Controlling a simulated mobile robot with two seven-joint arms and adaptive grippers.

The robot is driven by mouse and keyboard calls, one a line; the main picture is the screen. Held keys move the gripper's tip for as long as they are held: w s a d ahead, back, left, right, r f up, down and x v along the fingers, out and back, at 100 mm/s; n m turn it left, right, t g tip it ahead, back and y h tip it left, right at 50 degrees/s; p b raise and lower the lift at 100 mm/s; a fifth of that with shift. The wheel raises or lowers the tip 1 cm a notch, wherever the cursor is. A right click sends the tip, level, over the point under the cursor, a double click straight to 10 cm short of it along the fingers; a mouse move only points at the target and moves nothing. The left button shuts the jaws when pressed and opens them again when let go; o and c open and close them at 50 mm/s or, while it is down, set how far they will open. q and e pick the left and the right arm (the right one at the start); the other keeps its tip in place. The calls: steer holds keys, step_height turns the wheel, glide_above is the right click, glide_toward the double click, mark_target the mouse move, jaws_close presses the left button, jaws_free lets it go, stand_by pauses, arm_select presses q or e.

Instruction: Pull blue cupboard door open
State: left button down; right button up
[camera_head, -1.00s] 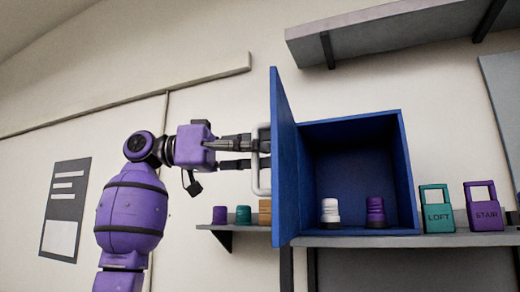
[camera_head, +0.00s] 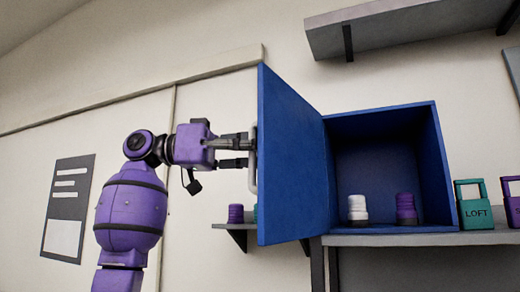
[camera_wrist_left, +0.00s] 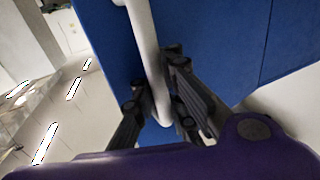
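The blue cupboard (camera_head: 432,150) stands on a grey shelf, and its blue door (camera_head: 290,160) is swung well open toward the left. The inside shows freely. The pale grey bar handle (camera_head: 253,178) is on the door's outer face, near its free edge. My left gripper (camera_head: 244,152) has its two dark fingers around the handle. In the left wrist view, the handle (camera_wrist_left: 145,45) runs between the fingers (camera_wrist_left: 158,100), which close on it from both sides. My right gripper is not in view.
A white jar (camera_head: 357,209) and a purple jar (camera_head: 406,208) stand inside the cupboard. A small shelf behind the door holds a purple jar (camera_head: 236,213). A grey shelf (camera_head: 400,28) hangs above.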

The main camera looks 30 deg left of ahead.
arm_select(q)
steer(key=c, duration=2.4)
jaws_free()
steer(key=shift+s+r, duration=0.15)
steer(key=shift+s, duration=0.15)
steer(key=shift+c, duration=0.2)
steer(key=o, duration=0.3)
steer(key=shift+s, duration=0.1)
steer(key=o, duration=0.4)
steer(key=shift+s+a+r, duration=0.1)
steer(key=shift+s+a, duration=0.1)
steer(key=shift+s, duration=0.1)
steer(key=shift+w+d, duration=0.1)
steer(key=shift+w, duration=0.15)
steer(key=v, duration=1.2)
steer(key=shift+s, duration=0.2)
